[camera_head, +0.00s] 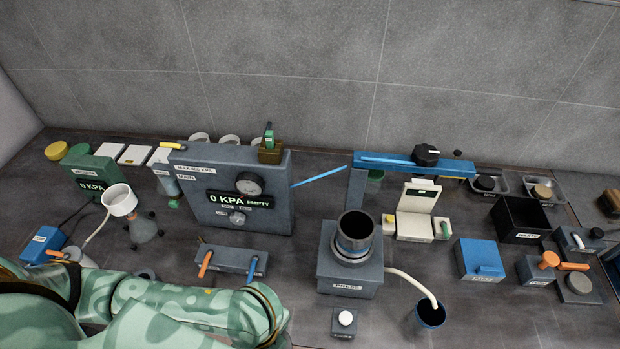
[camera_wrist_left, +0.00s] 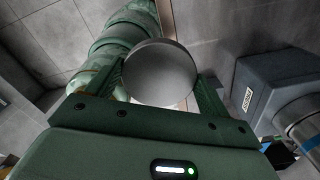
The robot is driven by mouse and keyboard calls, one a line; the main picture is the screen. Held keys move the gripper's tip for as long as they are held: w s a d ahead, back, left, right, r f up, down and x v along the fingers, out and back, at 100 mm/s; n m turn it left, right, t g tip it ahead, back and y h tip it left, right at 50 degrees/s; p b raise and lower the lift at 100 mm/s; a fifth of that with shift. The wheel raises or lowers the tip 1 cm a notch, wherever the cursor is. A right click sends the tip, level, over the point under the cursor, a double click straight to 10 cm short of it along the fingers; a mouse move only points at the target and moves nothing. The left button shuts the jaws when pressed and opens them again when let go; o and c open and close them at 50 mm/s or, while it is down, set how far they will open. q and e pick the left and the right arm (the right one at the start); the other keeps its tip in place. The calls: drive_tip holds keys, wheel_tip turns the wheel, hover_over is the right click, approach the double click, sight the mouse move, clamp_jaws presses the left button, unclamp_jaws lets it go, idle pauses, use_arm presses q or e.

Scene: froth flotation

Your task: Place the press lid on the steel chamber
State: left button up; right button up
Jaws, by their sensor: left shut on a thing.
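The steel chamber (camera_head: 354,235) is a dark, open-topped cylinder standing upright on the grey press block (camera_head: 348,277), right of centre in the head view. Its top is uncovered. My left gripper (camera_wrist_left: 160,78) is shut on a round grey disc, which looks like the press lid (camera_wrist_left: 160,70), seen in the left wrist view between the two green fingers. In the head view my left arm comes in at the lower left; its gripper and the lid are out of frame there. My right gripper is in neither view.
A grey gauge panel (camera_head: 210,205) stands left of the press, with a low valve block (camera_head: 232,262) in front. A pale hose (camera_head: 408,283) runs from the press to a dark cup (camera_head: 431,315). A white-knobbed block (camera_head: 344,322) sits in front of the press.

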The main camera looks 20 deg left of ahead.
use_arm(q)
drive_tip(key=shift+n, duration=0.6)
drive_tip(key=shift+s+d+n, duration=0.1)
drive_tip(key=shift+s+n, duration=0.3)
drive_tip(key=shift+n, duration=0.4)
drive_tip(key=s+n, duration=0.1)
drive_tip(key=n, duration=0.2)
drive_tip(key=s+n+b, duration=0.1)
drive_tip(key=s+n, duration=0.1)
drive_tip(key=n, duration=0.1)
drive_tip(key=w+n+b, duration=0.1)
drive_tip(key=n+b, duration=0.1)
drive_tip(key=w+a+n+b, duration=0.1)
drive_tip(key=w+n+b, duration=0.1)
drive_tip(key=w+f+n+b, duration=0.1)
drive_tip(key=n, duration=0.1)
drive_tip(key=shift+w+a+n+b, duration=0.2)
drive_tip(key=shift+a+n+b, duration=0.1)
drive_tip(key=shift+b, duration=0.1)
drive_tip(key=w+a+r+n+b, duration=0.2)
drive_tip(key=w+b, duration=0.4)
drive_tip(key=w, duration=0.2)
drive_tip(key=w+a+r+n+b, duration=0.2)
drive_tip(key=w+b, duration=0.4)
drive_tip(key=w, duration=0.3)
drive_tip(key=shift+w+r+n+b, duration=0.3)
drive_tip(key=shift+r+n+b, duration=0.05)
drive_tip(key=shift+r+n, duration=0.25)
